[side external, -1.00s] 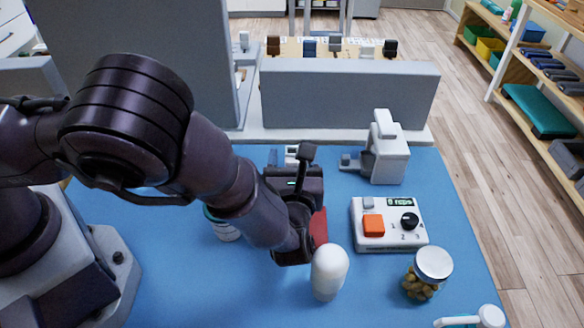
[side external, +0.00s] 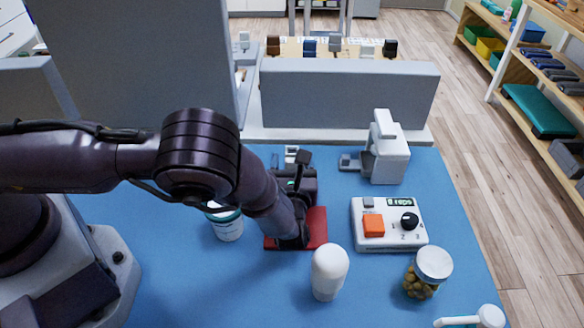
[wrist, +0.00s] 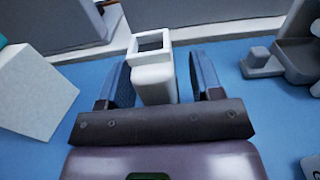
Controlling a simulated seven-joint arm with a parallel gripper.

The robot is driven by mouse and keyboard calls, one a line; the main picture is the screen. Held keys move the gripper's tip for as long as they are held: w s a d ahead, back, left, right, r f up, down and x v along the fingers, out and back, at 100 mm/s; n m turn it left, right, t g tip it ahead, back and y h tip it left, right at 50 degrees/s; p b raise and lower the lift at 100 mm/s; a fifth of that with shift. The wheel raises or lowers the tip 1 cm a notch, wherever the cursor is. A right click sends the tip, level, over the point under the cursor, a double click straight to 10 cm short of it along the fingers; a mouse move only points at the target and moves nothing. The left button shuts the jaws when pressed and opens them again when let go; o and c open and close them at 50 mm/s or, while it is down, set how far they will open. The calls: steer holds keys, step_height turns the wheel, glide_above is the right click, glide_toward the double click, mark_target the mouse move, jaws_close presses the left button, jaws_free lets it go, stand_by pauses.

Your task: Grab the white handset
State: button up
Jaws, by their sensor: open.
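A white handset-like piece (wrist: 152,82) with a square, open frame at its top stands in the middle of the wrist view. My gripper (wrist: 160,92) is open, with one blue-padded finger on each side of it and visible gaps between. In the side view my gripper (side external: 296,184) is low over the blue table, and a small white piece (side external: 291,152) shows just behind it, mostly hidden. Another white piece with a rounded head (side external: 490,317) lies at the bottom right, cut off by the frame.
A red pad (side external: 317,228) lies below my gripper. A grey partition (side external: 350,95) closes the back. A white block (wrist: 32,92) is left in the wrist view.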

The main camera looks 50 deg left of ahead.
steer(key=shift+w+a, duration=0.25)
steer(key=shift+c, duration=0.4)
steer(key=c, duration=1)
